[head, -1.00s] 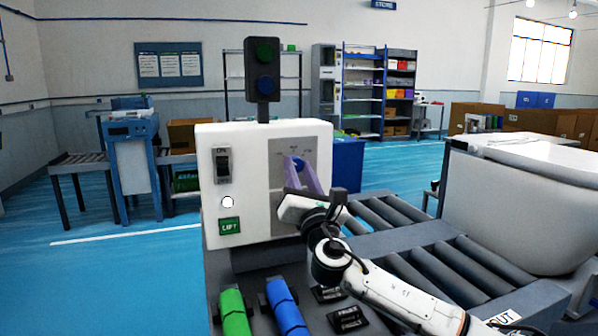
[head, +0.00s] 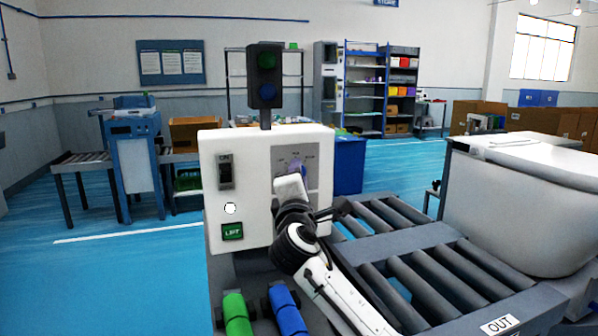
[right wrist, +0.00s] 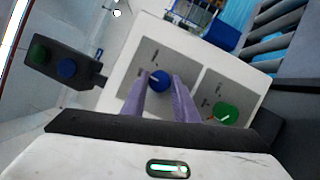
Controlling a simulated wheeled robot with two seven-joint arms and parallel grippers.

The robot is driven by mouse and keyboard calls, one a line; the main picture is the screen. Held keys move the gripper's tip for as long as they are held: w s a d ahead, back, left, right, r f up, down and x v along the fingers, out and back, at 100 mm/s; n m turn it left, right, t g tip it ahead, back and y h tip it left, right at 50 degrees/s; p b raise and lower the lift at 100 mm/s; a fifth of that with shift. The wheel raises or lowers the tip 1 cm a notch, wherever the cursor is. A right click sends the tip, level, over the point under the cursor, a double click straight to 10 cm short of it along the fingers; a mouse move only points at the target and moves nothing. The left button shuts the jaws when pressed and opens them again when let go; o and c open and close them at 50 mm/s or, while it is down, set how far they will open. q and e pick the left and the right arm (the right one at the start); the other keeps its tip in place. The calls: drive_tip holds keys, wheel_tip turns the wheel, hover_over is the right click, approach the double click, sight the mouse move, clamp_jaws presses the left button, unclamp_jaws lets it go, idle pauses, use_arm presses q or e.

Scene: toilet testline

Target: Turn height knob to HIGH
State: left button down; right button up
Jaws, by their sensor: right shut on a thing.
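The white control box (head: 262,150) stands in the middle of the head view. A grey dial plate (head: 316,152) is on its front. The blue knob (right wrist: 159,79) shows on a grey plate in the right wrist view, with a pale pointer mark on its face. My right gripper (right wrist: 160,80) has its purple fingers on either side of this knob and is shut on it. In the head view the gripper hides most of the knob, and the dial's labels are too small to read. My left gripper is not in view.
A green knob (right wrist: 226,113) sits on a neighbouring plate. The box front carries a dark switch (head: 225,170) and a green LIFT label (head: 232,231). A signal light (head: 265,77) rises above the box. Roller conveyor (head: 400,215) lies to the right.

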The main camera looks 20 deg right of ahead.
use_arm(q)
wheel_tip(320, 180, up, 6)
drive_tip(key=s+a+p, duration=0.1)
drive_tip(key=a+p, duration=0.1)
drive_tip(key=p, duration=0.6)
drive_tip(key=shift+p, duration=0.3)
use_arm(e)
drive_tip(key=shift+r+m+g+y, duration=0.1)
drive_tip(key=shift+m+g+y, duration=0.35)
drive_tip(key=shift+m, duration=1.15)
drive_tip(key=shift+r+m+g+y, duration=0.1)
drive_tip(key=shift+m+g, duration=0.65)
drive_tip(key=shift+m, duration=0.85)
drive_tip(key=shift+r+m+g+y, duration=0.1)
drive_tip(key=shift+m+g+y, duration=0.35)
drive_tip(key=shift+m, duration=1.15)
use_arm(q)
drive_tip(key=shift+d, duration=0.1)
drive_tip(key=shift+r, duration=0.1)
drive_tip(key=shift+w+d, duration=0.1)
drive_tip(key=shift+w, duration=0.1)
use_arm(e)
drive_tip(key=o, duration=1.1)
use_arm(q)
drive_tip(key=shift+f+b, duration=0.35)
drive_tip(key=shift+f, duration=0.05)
use_arm(e)
drive_tip(key=v, duration=1)
drive_tip(key=shift+s+a+r, duration=0.15)
drive_tip(key=shift+a, duration=0.05)
